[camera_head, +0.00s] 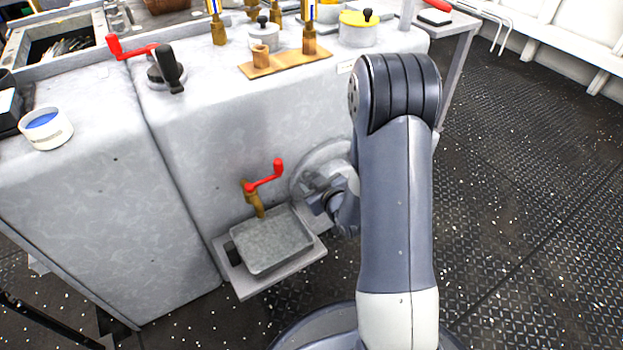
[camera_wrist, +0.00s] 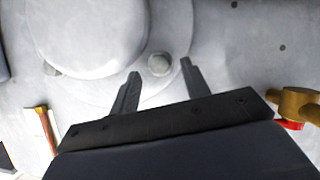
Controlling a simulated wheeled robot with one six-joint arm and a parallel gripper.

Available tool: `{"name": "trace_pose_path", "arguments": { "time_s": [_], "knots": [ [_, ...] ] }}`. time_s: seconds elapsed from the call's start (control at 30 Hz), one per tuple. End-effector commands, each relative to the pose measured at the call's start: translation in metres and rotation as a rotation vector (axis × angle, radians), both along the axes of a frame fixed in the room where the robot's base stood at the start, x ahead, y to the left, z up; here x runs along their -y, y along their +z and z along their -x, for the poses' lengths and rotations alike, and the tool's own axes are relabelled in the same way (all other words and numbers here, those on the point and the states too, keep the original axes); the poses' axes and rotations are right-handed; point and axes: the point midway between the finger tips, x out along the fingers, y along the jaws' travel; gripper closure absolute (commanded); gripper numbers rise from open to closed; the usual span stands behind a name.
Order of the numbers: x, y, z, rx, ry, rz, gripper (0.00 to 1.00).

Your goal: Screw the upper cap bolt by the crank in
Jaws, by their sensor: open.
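A round grey cover (camera_wrist: 95,35) on the machine's side fills the upper left of the wrist view. It also shows in the head view (camera_head: 313,158), partly behind my arm. A small grey bolt head (camera_wrist: 159,64) sits on its flange, and a second bolt (camera_wrist: 50,69) shows at the flange's left. My gripper (camera_wrist: 160,68) is open, with a finger on either side of the first bolt; I cannot tell whether they touch it. In the head view my gripper (camera_head: 312,184) is in front of the cover, and the bolts cannot be made out.
A brass tap (camera_head: 252,198) with a red crank (camera_head: 266,176) stands left of my gripper, above a grey tray (camera_head: 272,243) on a shelf. The tap also shows at the right of the wrist view (camera_wrist: 298,104). Another red crank (camera_head: 128,50) is on the machine top. Floor to the right is clear.

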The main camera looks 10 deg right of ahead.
Motion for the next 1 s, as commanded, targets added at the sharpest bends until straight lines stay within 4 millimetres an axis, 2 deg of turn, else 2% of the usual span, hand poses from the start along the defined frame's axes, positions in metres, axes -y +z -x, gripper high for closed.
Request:
{"name": "trace_pose_path", "arguments": {
  "time_s": [0.2,0.43,0.63,1.0],
  "knots": [
    [0.010,0.020,0.041,-0.003,-0.005,-0.001,0.55],
    [0.017,0.032,0.075,-0.002,-0.003,-0.001,0.55],
    [0.018,0.035,0.084,-0.001,-0.001,0.001,0.55],
    [0.017,0.033,0.080,0.001,0.002,0.000,0.55]
  ]
}}
